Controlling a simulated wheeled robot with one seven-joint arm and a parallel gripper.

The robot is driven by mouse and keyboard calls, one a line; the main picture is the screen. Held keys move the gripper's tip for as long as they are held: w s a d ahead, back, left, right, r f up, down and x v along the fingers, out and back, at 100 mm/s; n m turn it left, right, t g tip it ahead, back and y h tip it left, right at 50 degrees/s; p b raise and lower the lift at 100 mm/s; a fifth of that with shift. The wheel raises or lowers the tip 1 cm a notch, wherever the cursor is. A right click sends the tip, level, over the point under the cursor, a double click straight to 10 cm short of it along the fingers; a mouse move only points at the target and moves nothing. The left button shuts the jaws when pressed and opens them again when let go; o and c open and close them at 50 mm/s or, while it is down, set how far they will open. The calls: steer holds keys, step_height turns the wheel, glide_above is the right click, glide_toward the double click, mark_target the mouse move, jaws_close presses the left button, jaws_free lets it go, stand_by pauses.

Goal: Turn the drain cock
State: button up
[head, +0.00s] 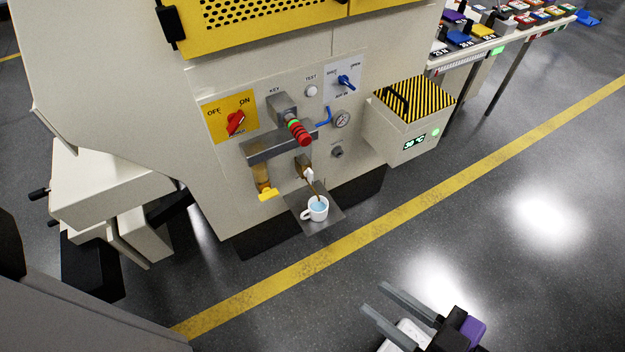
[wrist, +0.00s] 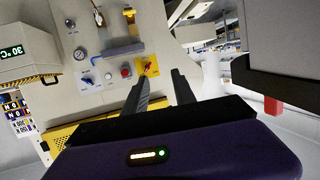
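The machine's front panel (head: 355,115) carries several controls. A small brass cock (head: 302,166) with a white lever sits low on it, above a white cup (head: 317,209) holding bluish liquid. To its left a brass fitting (head: 261,174) ends in a yellow handle (head: 268,194). No label tells which of these is the drain cock. In the wrist view the yellow handle (wrist: 130,13) and white lever (wrist: 98,18) are near the top edge. My gripper (head: 374,299) is open and empty, well apart from the panel; its two fingers also show in the wrist view (wrist: 161,80).
Above are a red OFF/ON knob (head: 235,122), a blue SHUT/OPEN knob (head: 346,82), a gauge (head: 341,119) and a protruding red-and-green ringed part (head: 299,131). A striped-top box (head: 398,130) juts out at right. The cup's tray (head: 333,222) sticks out. Floor in front is clear.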

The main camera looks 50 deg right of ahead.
steer(key=shift+f, duration=0.1)
steer(key=n+t+h+b, duration=0.4)
steer(key=n+h+b, duration=0.1)
steer(key=n+b, duration=1.9)
glide_toward(312, 178)
step_height(312, 178, up, 6)
steer(key=a, duration=0.1)
step_height(312, 178, down, 5)
steer(key=w+d+n+g, duration=0.1)
steer(key=w+d+n, duration=0.1)
steer(key=n, duration=0.7)
steer(key=shift+a+x, duration=0.2)
steer(key=shift+x, duration=3.4)
steer(key=shift+w, duration=0.1)
